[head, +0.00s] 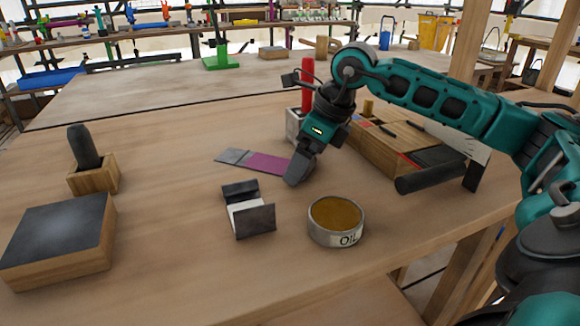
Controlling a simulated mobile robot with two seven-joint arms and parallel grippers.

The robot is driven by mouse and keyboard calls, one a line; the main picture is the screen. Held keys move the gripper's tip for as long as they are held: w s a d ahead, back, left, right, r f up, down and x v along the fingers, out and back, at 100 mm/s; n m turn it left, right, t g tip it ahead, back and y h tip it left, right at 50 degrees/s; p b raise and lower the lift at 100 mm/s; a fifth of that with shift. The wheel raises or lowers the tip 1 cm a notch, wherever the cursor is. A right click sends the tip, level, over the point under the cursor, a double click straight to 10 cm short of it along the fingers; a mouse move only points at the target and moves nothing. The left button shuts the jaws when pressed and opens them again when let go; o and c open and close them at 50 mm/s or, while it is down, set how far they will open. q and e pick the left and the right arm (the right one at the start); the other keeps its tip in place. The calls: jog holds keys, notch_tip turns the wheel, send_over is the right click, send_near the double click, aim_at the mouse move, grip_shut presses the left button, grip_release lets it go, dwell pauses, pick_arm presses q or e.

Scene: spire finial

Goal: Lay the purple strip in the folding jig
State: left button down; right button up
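The purple strip (268,163) lies flat on the workbench near its middle, with a grey section at its left end. The folding jig (261,221), a small dark piece with two raised walls and a pale inside, stands nearer to me, just below the strip in the picture. My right gripper (297,174) points down at the strip's right end and covers that end. Whether its fingers are open or closed on the strip is hidden. My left gripper is not in the view.
An oil tin (336,223) stands right of the jig. A dark-topped wooden block (58,238) and a wooden holder with a dark handle (94,178) are at left. A wooden box (385,150) and a red-handled tool (308,85) stand near my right arm. The bench's left-middle is clear.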

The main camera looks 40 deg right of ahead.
jog(key=c, duration=1.4)
jog(key=shift+r, duration=0.1)
jog(key=shift+c, duration=0.2)
